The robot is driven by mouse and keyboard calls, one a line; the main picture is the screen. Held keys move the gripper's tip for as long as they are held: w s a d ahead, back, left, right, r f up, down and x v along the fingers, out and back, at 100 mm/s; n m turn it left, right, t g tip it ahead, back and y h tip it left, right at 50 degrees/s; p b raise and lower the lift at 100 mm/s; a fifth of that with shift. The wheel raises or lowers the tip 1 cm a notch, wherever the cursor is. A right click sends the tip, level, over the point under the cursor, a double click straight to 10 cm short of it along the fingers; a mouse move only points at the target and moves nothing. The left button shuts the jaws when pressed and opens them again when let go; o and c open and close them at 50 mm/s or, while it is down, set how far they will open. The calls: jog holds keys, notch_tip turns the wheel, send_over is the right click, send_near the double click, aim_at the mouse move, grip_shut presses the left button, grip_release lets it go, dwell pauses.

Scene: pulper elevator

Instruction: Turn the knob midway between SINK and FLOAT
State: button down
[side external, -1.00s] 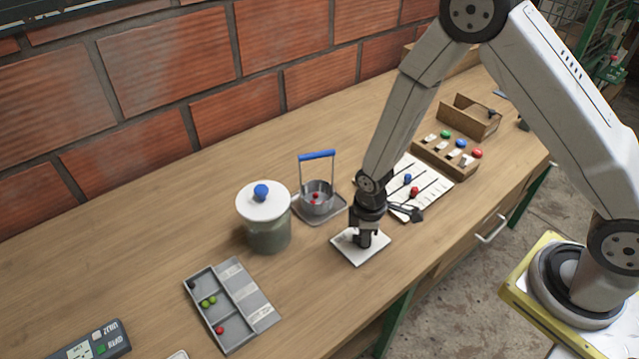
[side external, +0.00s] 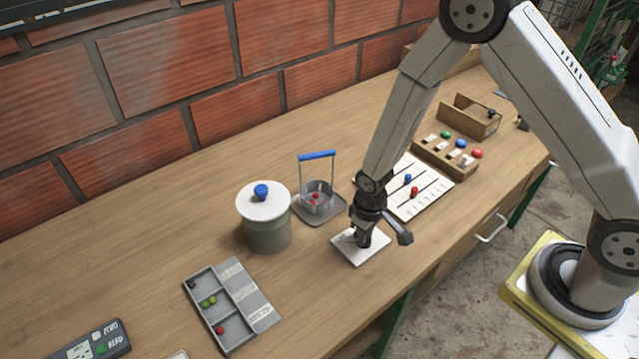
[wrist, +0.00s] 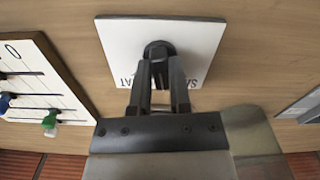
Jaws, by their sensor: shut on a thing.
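The knob (wrist: 157,51) is black and sits on a white square plate (wrist: 112,38) on the bench. The plate also shows in the side view (side external: 372,254). My gripper (wrist: 160,66) points down over the plate and is shut on the knob, one finger on each side. In the side view my gripper (side external: 364,238) hides most of the knob. Some dark letters show on the plate beside the fingers, partly covered, so the words SINK and FLOAT are not readable in full. I cannot tell the knob's exact pointing direction.
A white slider board (side external: 430,190) and a wooden button box (side external: 436,158) stand to the right. A lidded jar (side external: 268,232), a small pot with a blue handle (side external: 318,155) and a grey sorting tray (side external: 250,318) are to the left. The bench in front is mostly clear.

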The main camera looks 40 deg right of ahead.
jog(key=shift+m, duration=0.8)
jog(key=c, duration=0.6)
grip_release()
jog(key=shift+o, duration=0.2)
jog(key=shift+r, duration=0.1)
jog(key=shift+r, duration=3.8)
